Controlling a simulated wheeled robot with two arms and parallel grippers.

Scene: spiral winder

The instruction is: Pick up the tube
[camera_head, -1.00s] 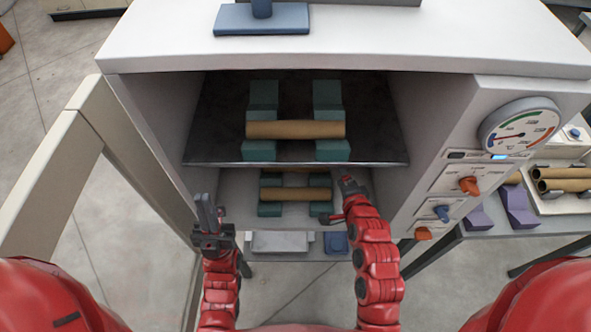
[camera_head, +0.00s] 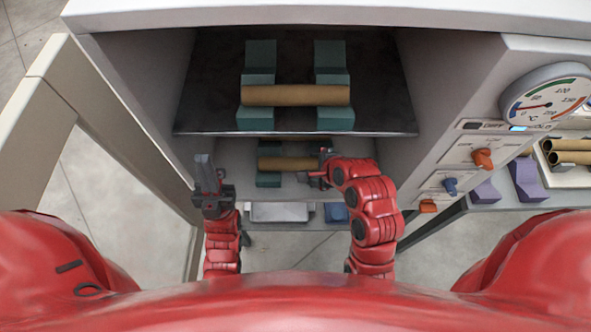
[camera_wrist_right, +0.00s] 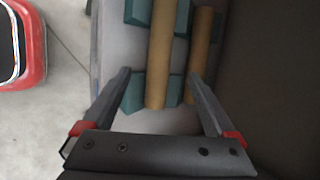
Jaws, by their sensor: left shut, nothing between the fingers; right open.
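A brown tube (camera_head: 295,95) lies across two teal supports on the upper shelf of the open cabinet. Another brown tube (camera_head: 288,163) lies on teal supports (camera_head: 269,180) on the lower level. My right gripper (camera_head: 315,167) is open at this tube's right end. In the right wrist view its fingers (camera_wrist_right: 160,75) spread either side of a tube (camera_wrist_right: 160,60), apart from it. A second tube (camera_wrist_right: 201,45) lies parallel on the right there, partly behind the right finger. My left gripper (camera_head: 205,163) is shut and empty at the cabinet's left side.
The upper shelf (camera_head: 200,110) overhangs the lower level. An open door (camera_head: 45,125) stands left. A dial (camera_head: 545,105) and knobs (camera_head: 482,158) are on the right panel. A side table at right holds purple supports (camera_head: 527,178) and more tubes (camera_head: 570,158).

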